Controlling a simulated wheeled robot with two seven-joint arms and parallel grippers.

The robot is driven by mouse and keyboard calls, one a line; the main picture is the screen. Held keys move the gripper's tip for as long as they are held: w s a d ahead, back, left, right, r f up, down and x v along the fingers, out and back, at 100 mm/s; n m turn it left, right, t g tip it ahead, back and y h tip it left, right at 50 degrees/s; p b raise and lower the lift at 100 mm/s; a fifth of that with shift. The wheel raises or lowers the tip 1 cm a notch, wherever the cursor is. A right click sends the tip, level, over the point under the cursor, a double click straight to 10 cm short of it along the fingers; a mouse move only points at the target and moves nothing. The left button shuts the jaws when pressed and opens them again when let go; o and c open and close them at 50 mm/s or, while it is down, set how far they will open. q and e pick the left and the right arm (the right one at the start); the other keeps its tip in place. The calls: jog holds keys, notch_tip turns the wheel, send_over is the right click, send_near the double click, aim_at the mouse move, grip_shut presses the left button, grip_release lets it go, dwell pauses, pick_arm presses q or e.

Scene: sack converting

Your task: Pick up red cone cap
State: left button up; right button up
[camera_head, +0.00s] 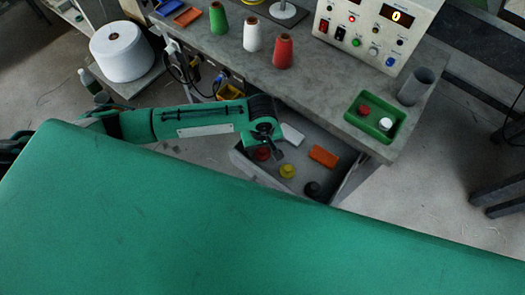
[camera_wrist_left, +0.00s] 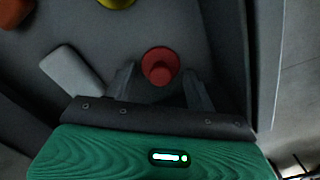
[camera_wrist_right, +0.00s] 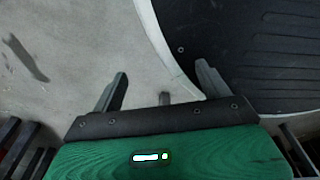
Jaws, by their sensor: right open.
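A red cone cap (camera_head: 262,153) lies in the open grey drawer (camera_head: 247,168) under the bench, partly hidden by my left gripper in the head view. In the left wrist view the red cap (camera_wrist_left: 160,66) shows as a round flange with a raised knob. My left gripper (camera_head: 274,150) points down into the drawer. Its fingers (camera_wrist_left: 160,75) are open, one on each side of the cap, with gaps visible; whether they are down at its height I cannot tell. My right gripper (camera_wrist_right: 161,70) is open and empty above the floor, outside the head view.
The drawer also holds a yellow cap (camera_head: 288,171), a black cap (camera_head: 312,188), an orange block (camera_head: 323,156) and a white block (camera_head: 292,135). A green tray (camera_head: 350,118) with a red and a white cap sits on the bench (camera_head: 300,75). The drawer walls are close.

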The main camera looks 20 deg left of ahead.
pick_arm(q)
jog(key=c, duration=0.7)
jog(key=shift+r, duration=0.1)
